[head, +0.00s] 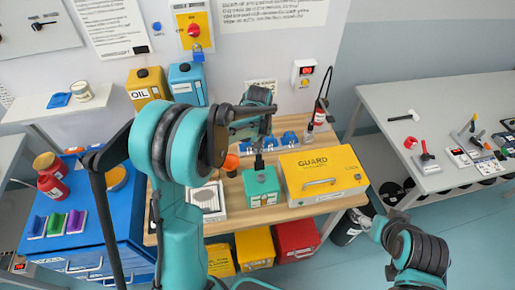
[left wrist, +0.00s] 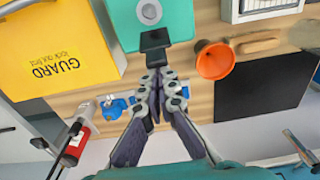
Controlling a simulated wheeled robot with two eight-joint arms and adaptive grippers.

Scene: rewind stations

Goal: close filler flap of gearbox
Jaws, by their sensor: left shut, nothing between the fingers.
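The green gearbox (head: 262,190) stands on the wooden bench, left of the yellow GUARD box. In the left wrist view its teal body (left wrist: 178,22) is at the top, with a round pale disc on it. A black flap-like piece (left wrist: 154,39) sticks out from its edge; it looks raised, but its exact angle is hard to tell. My left gripper (left wrist: 153,76) is shut and empty, its fingertips right by this black piece; contact cannot be told. In the head view the left gripper (head: 258,150) is above the back of the gearbox.
The yellow GUARD box (head: 322,175) stands close beside the gearbox. An orange funnel (left wrist: 214,60) and a wooden-handled tool are near on the other side. A grey table (head: 440,105) stands at right.

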